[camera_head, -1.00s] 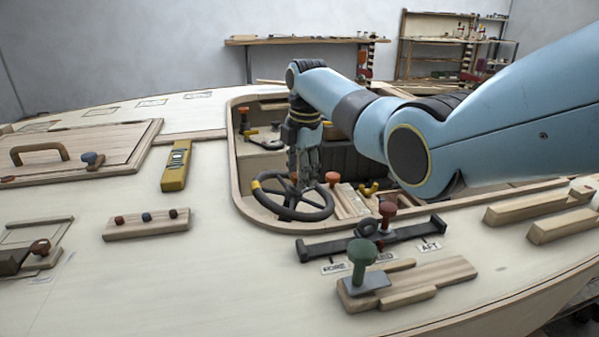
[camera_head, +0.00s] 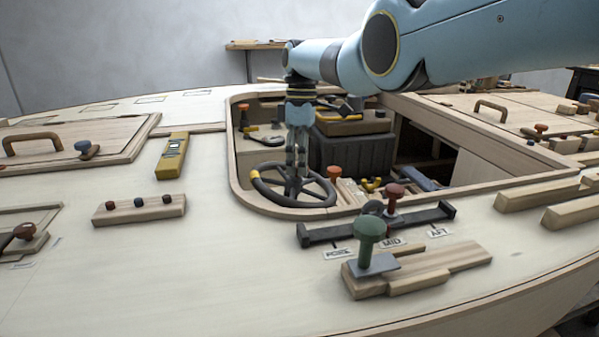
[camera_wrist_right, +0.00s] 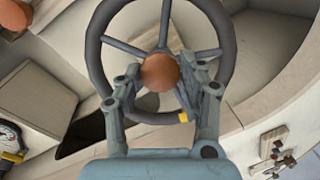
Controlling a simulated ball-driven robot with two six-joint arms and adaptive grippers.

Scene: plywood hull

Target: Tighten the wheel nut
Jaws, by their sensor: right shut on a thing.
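The dark steering wheel (camera_head: 322,203), with several spokes and a yellow band on its rim, sits at the near left corner of the cockpit opening. The wheel nut (camera_wrist_right: 160,72), a round copper-brown knob, is at the wheel's hub in the right wrist view. My right gripper (camera_head: 297,178) points down over the hub. In the right wrist view its fingers (camera_wrist_right: 163,82) stand on both sides of the nut, shut on it. In the head view the nut is hidden by the fingers. My left gripper is not in view.
An orange knob (camera_head: 333,174) stands close right of the wheel. The cockpit's wooden rim (camera_head: 240,190) surrounds the wheel. A slider bar (camera_head: 330,233) and a green-knobbed block (camera_head: 367,235) lie on the near deck. A yellow level (camera_head: 171,158) lies left of the opening.

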